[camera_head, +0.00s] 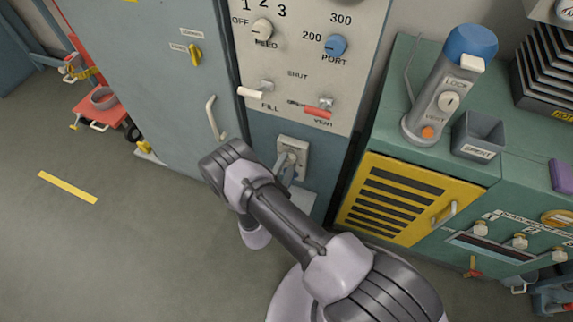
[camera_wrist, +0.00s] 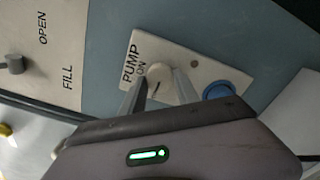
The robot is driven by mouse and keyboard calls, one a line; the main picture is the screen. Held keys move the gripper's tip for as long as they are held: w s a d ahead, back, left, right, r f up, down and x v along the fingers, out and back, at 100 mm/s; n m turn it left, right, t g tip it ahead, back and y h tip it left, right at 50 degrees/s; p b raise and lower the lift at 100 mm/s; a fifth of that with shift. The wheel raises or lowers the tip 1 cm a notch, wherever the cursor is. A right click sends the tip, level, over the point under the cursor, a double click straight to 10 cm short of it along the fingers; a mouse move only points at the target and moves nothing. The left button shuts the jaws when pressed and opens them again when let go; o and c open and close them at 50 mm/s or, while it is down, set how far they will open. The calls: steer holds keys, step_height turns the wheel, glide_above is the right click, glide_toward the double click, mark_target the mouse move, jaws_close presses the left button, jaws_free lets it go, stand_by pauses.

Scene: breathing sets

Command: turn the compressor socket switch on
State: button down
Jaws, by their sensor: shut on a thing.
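The socket switch is a pale round knob (camera_wrist: 159,88) on a cream plate (camera_wrist: 192,62) marked PUMP and ON in the wrist view. A blue round socket (camera_wrist: 219,91) is beside it on the same plate. In the head view the plate (camera_head: 303,146) is low on the blue-grey panel, partly hidden by my gripper (camera_head: 288,170). My gripper's two fingers (camera_wrist: 160,92) stand either side of the knob in the wrist view, shut on it. The knob's pointer direction is hard to read.
Above the plate is a cream panel (camera_head: 297,92) with FILL (camera_head: 252,92) and VENT (camera_head: 318,112) levers. A grey door (camera_head: 165,100) with a handle is left. A green bench (camera_head: 390,115) with a yellow louvred door (camera_head: 400,200) is right.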

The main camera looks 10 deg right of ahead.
steer(key=shift+m, duration=0.3)
steer(key=m+p, duration=0.1)
steer(key=m, duration=0.2)
steer(key=shift+m, duration=0.4)
steer(key=m+p, duration=0.1)
steer(key=m, duration=0.3)
steer(key=shift+m, duration=0.3)
steer(key=m+p, duration=0.2)
steer(key=m, duration=0.2)
steer(key=shift+r, duration=0.1)
steer(key=shift+m+p, duration=0.9)
steer(key=shift+m, duration=1.5)
steer(key=c, duration=0.9)
jaws_free()
